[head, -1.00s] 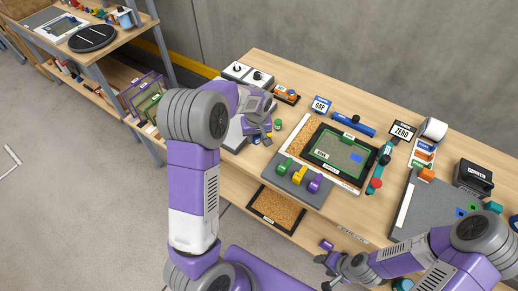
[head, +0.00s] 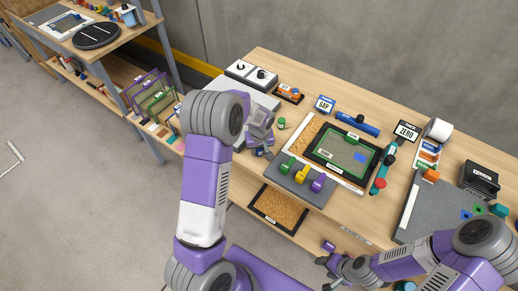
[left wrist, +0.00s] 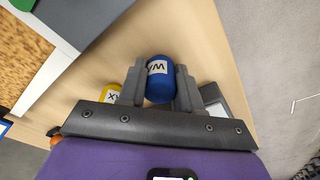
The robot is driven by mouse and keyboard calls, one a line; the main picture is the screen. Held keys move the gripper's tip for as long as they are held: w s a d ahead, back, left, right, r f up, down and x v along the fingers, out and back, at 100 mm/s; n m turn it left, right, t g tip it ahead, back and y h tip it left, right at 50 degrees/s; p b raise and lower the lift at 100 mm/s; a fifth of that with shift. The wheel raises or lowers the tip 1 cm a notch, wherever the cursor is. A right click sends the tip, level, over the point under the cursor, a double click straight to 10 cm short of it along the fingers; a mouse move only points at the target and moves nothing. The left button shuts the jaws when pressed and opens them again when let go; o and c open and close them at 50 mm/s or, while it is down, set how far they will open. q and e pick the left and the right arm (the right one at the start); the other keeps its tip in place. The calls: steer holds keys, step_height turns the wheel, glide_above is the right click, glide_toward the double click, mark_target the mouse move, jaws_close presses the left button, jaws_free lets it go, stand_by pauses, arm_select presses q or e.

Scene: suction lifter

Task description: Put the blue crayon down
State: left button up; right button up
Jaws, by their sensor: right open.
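The blue crayon (left wrist: 159,82), with a white label on its side, is between the two fingers of my left gripper (left wrist: 159,88) in the left wrist view. Both fingers appear to press on its sides. In the head view my left gripper (head: 262,150) is over the left front part of the table, left of the grey block with colored knobs; the crayon cannot be made out there. My right gripper (head: 322,272) is open and empty, low in front of the table.
A yellow labelled thing (left wrist: 110,94) is left of the crayon in the wrist view. The grey block with green, yellow and purple knobs (head: 296,188), the framed green board (head: 330,158) and a small green object (head: 281,123) are nearby. A shelf rack (head: 140,75) stands left.

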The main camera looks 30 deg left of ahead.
arm_select(q)
steer(key=o, duration=0.4)
steer(key=shift+r, duration=0.2)
steer(key=r, duration=0.4)
steer(key=s+r+p, duration=0.1)
steer(key=r, duration=0.3)
steer(key=d+r, duration=0.1)
steer(key=r, duration=0.3)
steer(key=shift+s+p, duration=0.15)
steer(key=shift+p, duration=0.2)
steer(key=shift+f, duration=0.1)
